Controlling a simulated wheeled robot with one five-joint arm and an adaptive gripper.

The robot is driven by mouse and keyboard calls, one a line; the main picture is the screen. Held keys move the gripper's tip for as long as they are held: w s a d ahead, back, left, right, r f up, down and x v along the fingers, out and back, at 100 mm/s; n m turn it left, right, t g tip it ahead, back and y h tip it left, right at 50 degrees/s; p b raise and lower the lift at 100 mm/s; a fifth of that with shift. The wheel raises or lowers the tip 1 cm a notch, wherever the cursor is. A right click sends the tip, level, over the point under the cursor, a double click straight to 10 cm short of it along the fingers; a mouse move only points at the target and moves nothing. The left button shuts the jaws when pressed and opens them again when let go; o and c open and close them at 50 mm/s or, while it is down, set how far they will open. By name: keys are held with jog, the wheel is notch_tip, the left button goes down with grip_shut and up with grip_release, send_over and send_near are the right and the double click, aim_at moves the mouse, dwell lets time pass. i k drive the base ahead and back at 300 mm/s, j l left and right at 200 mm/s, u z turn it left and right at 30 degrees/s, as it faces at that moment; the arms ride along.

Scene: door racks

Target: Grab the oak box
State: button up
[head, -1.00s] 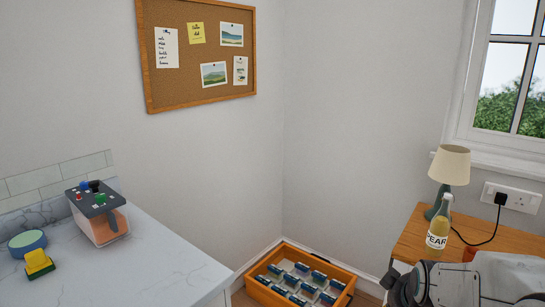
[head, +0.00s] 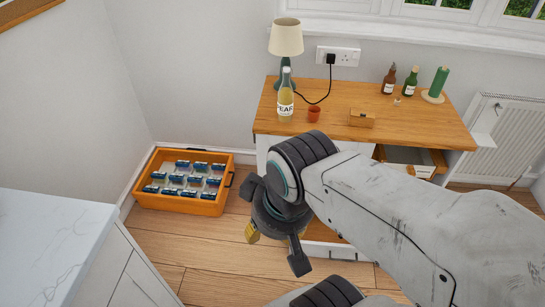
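A small wooden box (head: 361,119), which looks like the oak box, sits on the desk top (head: 440,132), right of the middle, with a dark mark or clasp on its front. My gripper (head: 275,250) hangs low in front of the desk, to the left of the box and nearer to me. Its fingers point down and stand apart, with nothing seen between them. It is well away from the box.
A pear bottle (head: 285,104), a lamp (head: 286,38), a terracotta cup (head: 314,114), small bottles (head: 410,82) and a green candle (head: 437,85) share the desk. A drawer (head: 411,168) stands open below. An orange crate (head: 181,203) of blue-topped packs lies on the floor. A counter (head: 50,240) is at left.

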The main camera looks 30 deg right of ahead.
aim_at(357, 121)
jog(key=z, duration=1.6)
